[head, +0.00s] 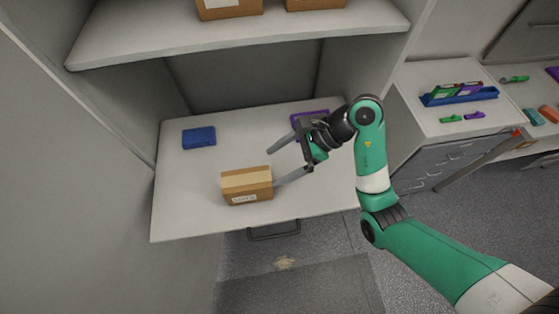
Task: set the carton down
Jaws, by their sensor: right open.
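A small brown cardboard carton (247,187) with a tan tape strip on top and a white label on its front stands upright on the pale lower shelf (185,215), near its front edge. My right gripper (271,167) is open at the carton's right side. One finger reaches close to the carton's lower right side; the other is above and behind it. I cannot tell whether a finger touches the carton. My left gripper is not in view.
A blue box (198,137) lies at the back left of the shelf, and a purple tray (309,118) lies behind my right gripper. An upper shelf (240,42) holds two cartons. At right, a counter holds a blue tray (459,97) with coloured items.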

